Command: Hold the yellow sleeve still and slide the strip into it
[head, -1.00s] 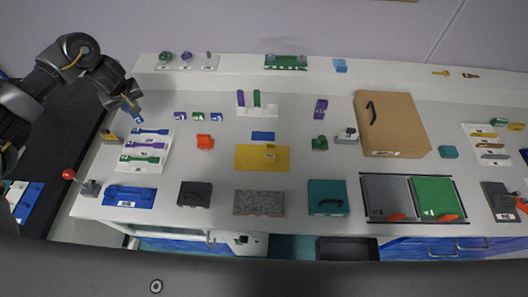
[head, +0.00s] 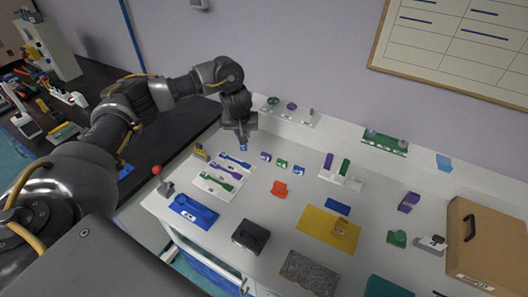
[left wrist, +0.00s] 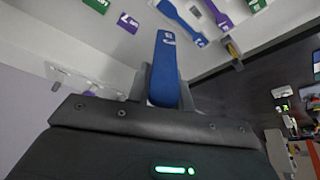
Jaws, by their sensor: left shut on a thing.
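My left gripper (head: 241,131) points down over the back left of the white table. In the left wrist view, my left gripper (left wrist: 164,88) is shut on a blue strip (left wrist: 166,62) with a small white label. The strip's lower end (head: 243,147) shows below the fingers in the head view, above the table. A small yellow piece (head: 341,229) stands on the yellow mat (head: 318,232); another yellow piece (head: 201,152) is beside the white plate. I cannot tell which is the sleeve. My right gripper is not in view.
The white plate (head: 207,186) carries blue, purple and green dumbbell shapes. A red-knobbed lever (head: 164,184) is at the left edge. A cardboard box (head: 484,243) blocks the right.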

